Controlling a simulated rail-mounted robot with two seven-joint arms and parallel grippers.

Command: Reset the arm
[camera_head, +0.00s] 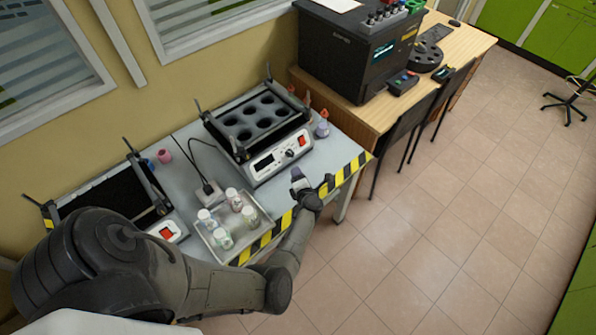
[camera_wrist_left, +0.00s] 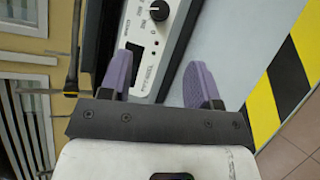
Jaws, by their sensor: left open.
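My left arm comes in from the lower left in the head view. My left gripper (camera_head: 312,183) is above the front right part of the grey table (camera_head: 184,137), near the striped edge. In the left wrist view the two purple fingertips of the left gripper (camera_wrist_left: 158,80) stand apart with nothing between them. The gripper is open and empty, in front of the heater's control panel (camera_wrist_left: 146,45). My right gripper does not show in either view.
A heater block with round wells (camera_head: 257,118) stands behind the gripper. A tray (camera_head: 207,232) with several white-capped bottles lies to its left. A black-topped device (camera_head: 108,196) is further left. A large black machine (camera_head: 350,52) stands on the wooden desk (camera_head: 453,44).

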